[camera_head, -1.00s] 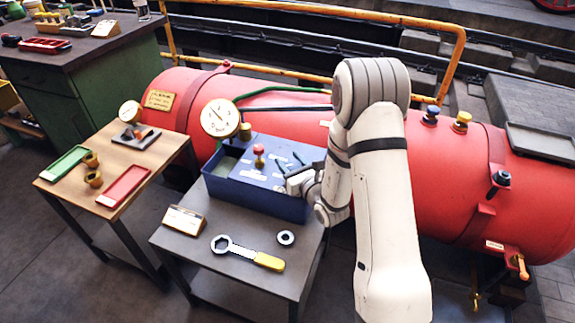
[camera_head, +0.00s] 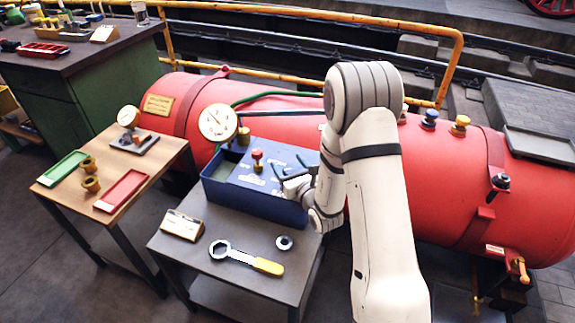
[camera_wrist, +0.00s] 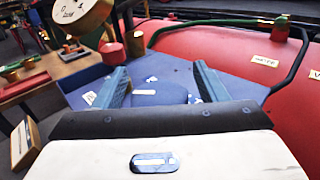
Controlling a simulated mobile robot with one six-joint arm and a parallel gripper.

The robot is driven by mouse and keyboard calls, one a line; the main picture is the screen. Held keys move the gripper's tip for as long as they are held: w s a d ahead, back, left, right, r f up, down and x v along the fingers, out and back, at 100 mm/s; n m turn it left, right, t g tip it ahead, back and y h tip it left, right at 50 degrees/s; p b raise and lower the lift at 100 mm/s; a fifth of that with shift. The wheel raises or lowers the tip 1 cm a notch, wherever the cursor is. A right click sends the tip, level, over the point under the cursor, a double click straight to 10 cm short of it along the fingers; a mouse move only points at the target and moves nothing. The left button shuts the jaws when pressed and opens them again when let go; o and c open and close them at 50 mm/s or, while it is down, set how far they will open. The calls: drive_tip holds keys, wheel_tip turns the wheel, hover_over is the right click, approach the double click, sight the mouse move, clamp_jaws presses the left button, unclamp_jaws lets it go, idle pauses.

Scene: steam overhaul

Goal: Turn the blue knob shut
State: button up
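A blue-topped knob (camera_head: 429,117) stands on top of the red boiler, right of my arm in the head view. My gripper (camera_head: 288,167) is over the right part of the blue box (camera_head: 222,193) on the front table. In the wrist view its two fingers (camera_wrist: 162,82) are spread wide apart. A dark blue rounded shape (camera_wrist: 172,92) with pale labels near it lies between and below them. I cannot tell if it is a knob, or if a finger touches it. A red knob (camera_head: 257,160) stands on the box, left of my gripper, and also shows in the wrist view (camera_wrist: 112,53).
A pressure gauge (camera_head: 217,123) stands behind the box. A yellow-handled wrench (camera_head: 246,258), a ring (camera_head: 284,243) and a sign (camera_head: 182,224) lie in front. A yellow knob (camera_head: 460,125) is beside the blue-topped one. The red boiler (camera_head: 460,160) fills the back; its yellow rail (camera_head: 455,60) runs behind.

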drive_tip(key=shift+s, duration=0.1)
drive_tip(key=v, duration=0.7)
drive_tip(key=shift+s+d, duration=0.1)
drive_tip(key=shift+s, duration=0.2)
drive_tip(key=shift+s, duration=0.1)
